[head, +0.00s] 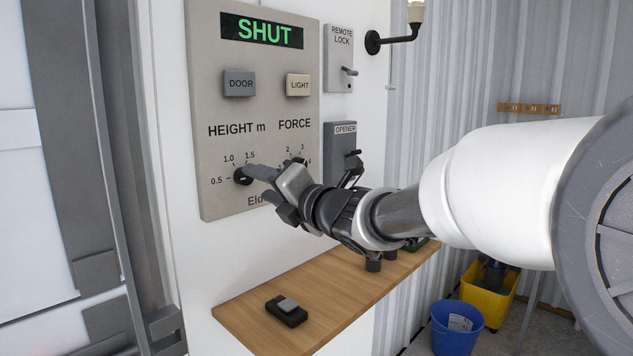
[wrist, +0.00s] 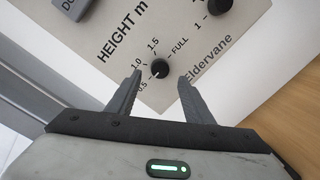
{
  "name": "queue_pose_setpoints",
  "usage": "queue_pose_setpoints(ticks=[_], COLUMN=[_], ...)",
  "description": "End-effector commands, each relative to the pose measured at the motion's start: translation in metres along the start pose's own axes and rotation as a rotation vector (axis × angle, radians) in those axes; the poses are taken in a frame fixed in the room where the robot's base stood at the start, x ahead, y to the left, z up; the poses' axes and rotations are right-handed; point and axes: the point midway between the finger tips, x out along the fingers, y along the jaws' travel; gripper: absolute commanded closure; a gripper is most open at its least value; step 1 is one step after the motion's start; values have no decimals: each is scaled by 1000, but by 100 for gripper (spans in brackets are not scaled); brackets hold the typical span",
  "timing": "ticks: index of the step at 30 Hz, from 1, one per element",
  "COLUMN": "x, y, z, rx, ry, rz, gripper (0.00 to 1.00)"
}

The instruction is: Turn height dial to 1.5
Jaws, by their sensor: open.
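The height dial is a small black knob (head: 243,176) at the lower left of the beige wall panel (head: 213,112), under "HEIGHT m". Marks 0.5, 1.0 and 1.5 show around it, and FULL shows in the wrist view. There the knob (wrist: 160,68) has a pale pointer mark that seems to face the 0.5 side. My gripper (head: 262,183) is open in front of the panel. In the wrist view its two fingers (wrist: 160,79) stand to either side of the knob, with gaps. I cannot tell whether the fingertips touch the panel.
The force dial (head: 298,163) is close by on the right, partly hidden by my gripper. DOOR (head: 239,83) and LIGHT (head: 298,85) buttons sit above; the display (head: 262,30) reads SHUT. An opener box (head: 340,145) and a wooden shelf (head: 240,316) are near.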

Motion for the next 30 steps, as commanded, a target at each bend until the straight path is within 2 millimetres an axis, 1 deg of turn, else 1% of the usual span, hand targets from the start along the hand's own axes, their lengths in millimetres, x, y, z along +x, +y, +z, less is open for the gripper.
queue_pose_setpoints(ticks=[1,3,6,9,13,20,23,27,28,30], x=[11,23,36,44,49,49,49,49,49,49], y=[0,0,0,0,0,0,0,0,0,0], z=[-1,-1,0,0,0,0,0,0,0,0], rx=[0,1,0,0,0,0,0,0,0,1], ry=[2,1,0,0,-1,-1,-1,-1,-1,-1], rz=[2,1,1,0,1,0,0,0,0,0], gripper=[53,53,53,53,53,53,68,92,94,94])
